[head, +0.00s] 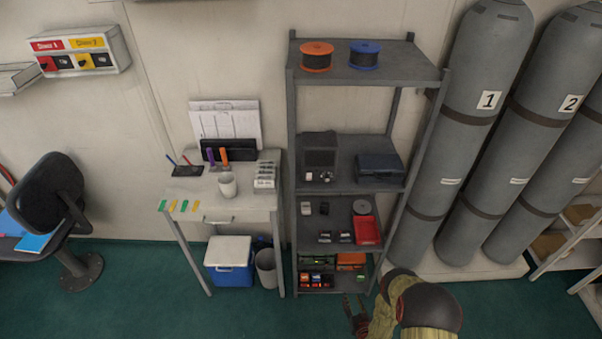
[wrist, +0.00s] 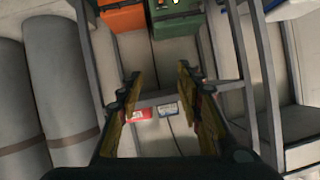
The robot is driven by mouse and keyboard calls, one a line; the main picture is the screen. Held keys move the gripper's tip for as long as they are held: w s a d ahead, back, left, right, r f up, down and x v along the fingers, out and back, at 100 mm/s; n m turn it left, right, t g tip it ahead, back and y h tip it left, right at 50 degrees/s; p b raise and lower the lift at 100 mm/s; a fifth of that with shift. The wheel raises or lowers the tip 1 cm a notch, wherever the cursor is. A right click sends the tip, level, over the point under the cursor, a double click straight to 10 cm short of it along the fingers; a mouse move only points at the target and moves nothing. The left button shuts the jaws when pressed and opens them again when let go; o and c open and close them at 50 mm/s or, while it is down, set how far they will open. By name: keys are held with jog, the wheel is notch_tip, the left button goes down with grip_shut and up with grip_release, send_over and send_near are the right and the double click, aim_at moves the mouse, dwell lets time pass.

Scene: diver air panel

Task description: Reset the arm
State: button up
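My arm (head: 428,303) shows at the lower right of the head view, in front of the shelf's lower right corner. My gripper (head: 356,313) hangs low beside the shelf's foot, close to the green floor. In the wrist view my gripper (wrist: 158,82) has its two fingers well apart with nothing between them. It is open and empty. Beyond the fingers are a shelf bar, a small red item (wrist: 140,115) and a small pale-and-blue item (wrist: 168,109), all apart from the fingertips as far as I can tell.
A grey shelf rack (head: 366,188) stands left of my arm, with orange (head: 316,56) and blue (head: 364,54) spools on top. Tall grey cylinders (head: 462,130) stand to the right. A small desk (head: 222,196) and cooler (head: 229,262) are left. Floor (head: 160,295) at front left is clear.

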jog(key=w+d+r+g+h+b, duration=0.1)
jog(key=w+d+r+g+b, duration=0.2)
jog(key=w+r, duration=1.5)
notch_tip(320, 180, up, 25)
jog(key=h+b, duration=0.1)
jog(key=b, duration=0.3)
jog(key=s+a+r+g+b, duration=0.2)
jog(key=s+a+r+b, duration=0.15)
jog(key=s+r, duration=1.55)
jog(key=s+a+g+b, duration=0.2)
jog(key=s+a+b, duration=0.1)
jog(key=s, duration=2.3)
jog(key=shift+s+n, duration=0.2)
jog(key=shift+n, duration=0.2)
